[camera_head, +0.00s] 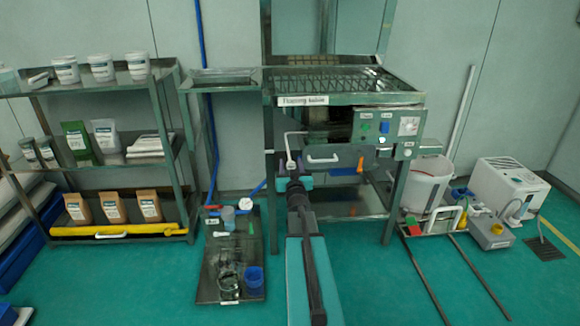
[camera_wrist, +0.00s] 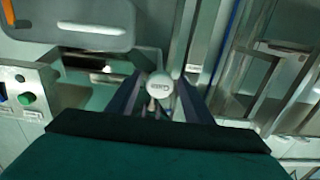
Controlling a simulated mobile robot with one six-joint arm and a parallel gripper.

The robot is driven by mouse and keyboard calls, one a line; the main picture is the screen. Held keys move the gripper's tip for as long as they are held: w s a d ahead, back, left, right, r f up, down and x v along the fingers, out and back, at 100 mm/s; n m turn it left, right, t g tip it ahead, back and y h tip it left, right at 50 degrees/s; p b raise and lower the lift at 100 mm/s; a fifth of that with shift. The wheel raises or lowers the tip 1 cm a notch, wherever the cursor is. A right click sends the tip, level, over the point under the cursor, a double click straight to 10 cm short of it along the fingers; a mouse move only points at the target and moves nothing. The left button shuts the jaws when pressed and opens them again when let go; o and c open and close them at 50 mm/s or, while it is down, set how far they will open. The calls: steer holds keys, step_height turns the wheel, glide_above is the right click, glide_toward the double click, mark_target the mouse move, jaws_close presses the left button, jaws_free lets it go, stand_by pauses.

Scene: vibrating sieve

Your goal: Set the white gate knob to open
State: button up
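The white gate knob (camera_wrist: 160,84) is round, with small dark lettering on its face. In the wrist view it shows between my gripper's two fingertips (camera_wrist: 161,88), and I cannot tell whether either finger touches it. In the head view my gripper (camera_head: 292,182) is low at the front left of the green sieve machine (camera_head: 345,96), just below a bent white rod (camera_head: 288,145). Its fingers stand apart. From the head view the knob is small and partly hidden by my gripper.
A white handle (camera_head: 322,159) is right of my gripper, with an orange piece (camera_head: 361,163) beside it. The control box (camera_head: 387,126) has green and blue buttons and a dial. A tray (camera_head: 230,255) with cups lies on the floor left of my arm. A shelf rack (camera_head: 165,150) stands left.

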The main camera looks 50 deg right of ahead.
steer(key=p+v, duration=0.5)
steer(key=v, duration=0.6)
steer(key=shift+r+p, duration=0.15)
steer(key=shift+p, duration=0.15)
stand_by(0.4)
steer(key=s+p, duration=0.1)
steer(key=p, duration=0.2)
steer(key=shift+a, duration=0.4)
steer(key=shift+s+a+p, duration=0.15)
steer(key=shift+p, duration=0.45)
steer(key=shift+s+a+p, duration=0.2)
steer(key=shift+s+p, duration=0.1)
steer(key=shift+p, duration=0.55)
steer(key=shift+s+a+p, duration=0.1)
steer(key=shift+p, duration=0.2)
